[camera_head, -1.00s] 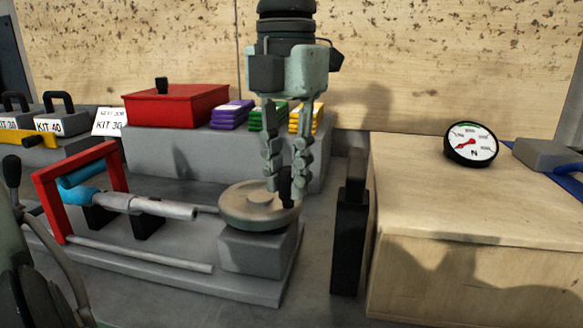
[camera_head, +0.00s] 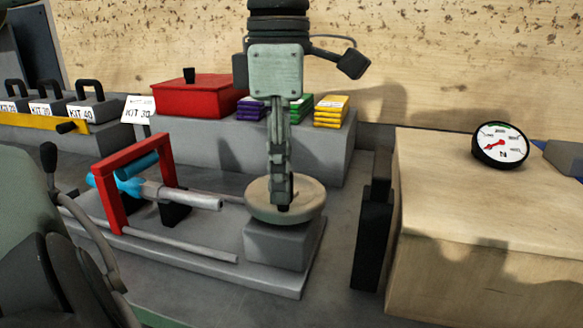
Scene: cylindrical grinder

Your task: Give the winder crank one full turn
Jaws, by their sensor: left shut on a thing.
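The winder crank is a round beige disc (camera_head: 262,206) lying flat on a grey block (camera_head: 281,245). A small dark upright handle (camera_head: 283,208) stands near the disc's front edge, mostly hidden by the fingers. My left gripper (camera_head: 280,196) points straight down over the disc and is shut on this handle. Its fingers appear edge-on, one nearly behind the other. My right gripper is not in view.
A red frame (camera_head: 109,200) with a blue cylinder and a grey shaft (camera_head: 190,198) stands left of the disc. A black upright block (camera_head: 371,240) and a wooden box (camera_head: 480,200) with a gauge (camera_head: 500,145) are at the right. A red box (camera_head: 197,99) stands behind.

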